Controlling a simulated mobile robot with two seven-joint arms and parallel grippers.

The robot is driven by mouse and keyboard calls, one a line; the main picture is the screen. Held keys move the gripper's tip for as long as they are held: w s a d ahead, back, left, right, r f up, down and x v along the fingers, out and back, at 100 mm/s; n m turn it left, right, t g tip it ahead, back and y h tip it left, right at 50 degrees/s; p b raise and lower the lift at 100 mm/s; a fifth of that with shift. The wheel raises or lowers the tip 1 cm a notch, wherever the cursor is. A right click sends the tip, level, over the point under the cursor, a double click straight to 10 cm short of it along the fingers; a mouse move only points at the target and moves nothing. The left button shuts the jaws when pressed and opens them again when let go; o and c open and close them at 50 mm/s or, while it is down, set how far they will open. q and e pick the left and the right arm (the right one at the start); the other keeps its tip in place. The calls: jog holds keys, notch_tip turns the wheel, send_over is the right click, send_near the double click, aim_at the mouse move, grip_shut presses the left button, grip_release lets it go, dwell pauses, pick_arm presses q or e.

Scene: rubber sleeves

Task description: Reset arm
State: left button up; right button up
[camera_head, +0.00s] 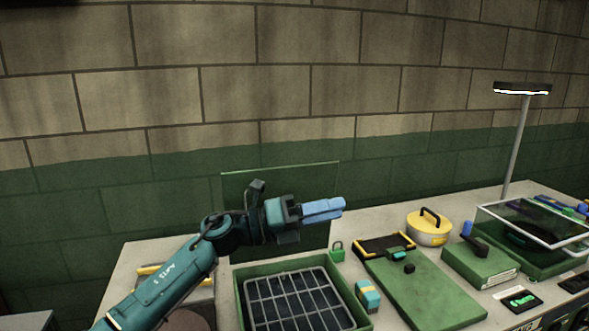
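My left arm comes in from the lower left. My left gripper (322,208) is raised above the table and points right, with light blue fingers. The fingers look close together from this angle, and I cannot tell whether they are open or shut. No separate object is clearly visible between them. My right gripper is not in view.
A clear panel (285,180) stands behind.

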pick_arm(q)
jog(key=s+a+f+n+t+y, duration=0.5)
jog(key=a+f+n+y, duration=0.45)
jog(key=n, duration=0.75)
jog(key=s+a+f+n+t+y, duration=0.2)
jog(key=a+f+n+t+y, duration=0.65)
jog(key=n, duration=0.85)
jog(key=s+a+f+n+g+y, duration=0.1)
jog(key=s+a+f+n+g, duration=0.25)
jog(key=s, duration=0.55)
jog(key=s+a+f+n+g, duration=0.1)
jog(key=s+a+f+g, duration=0.1)
jog(key=s+f+g, duration=0.55)
jog(key=s+a+f+n+g+y, duration=0.1)
jog(key=s+a+f+n+g, duration=0.15)
jog(key=s, duration=0.75)
jog(key=w+d+f+t+h, duration=0.1)
jog(key=w+d+f+t, duration=0.1)
jog(key=f, duration=0.3)
jog(key=w+d+f+m+t+h, duration=0.1)
jog(key=w+d+f+t+h, duration=0.1)
jog(key=f+t, duration=0.3)
jog(key=shift+x, duration=0.95)
